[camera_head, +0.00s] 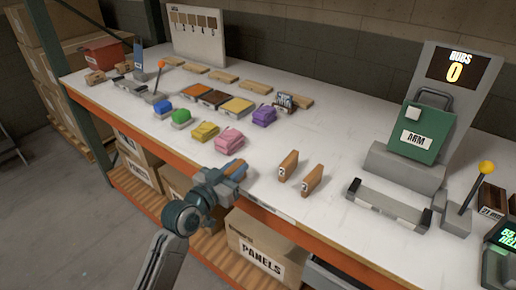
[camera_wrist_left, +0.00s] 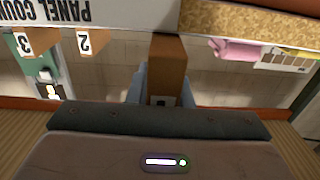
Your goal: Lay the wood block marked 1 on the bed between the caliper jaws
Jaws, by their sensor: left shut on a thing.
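My left gripper (camera_head: 236,170) is shut on a brown wood block (camera_wrist_left: 167,62), above the table's front edge. In the left wrist view the block stands between the two pale blue fingers; its mark is too dark and small to read. My right gripper is not in view.
Pink (camera_head: 229,142), yellow and purple packs lie left of the blocks. The tabletop (camera_head: 330,138) behind the blocks is clear.

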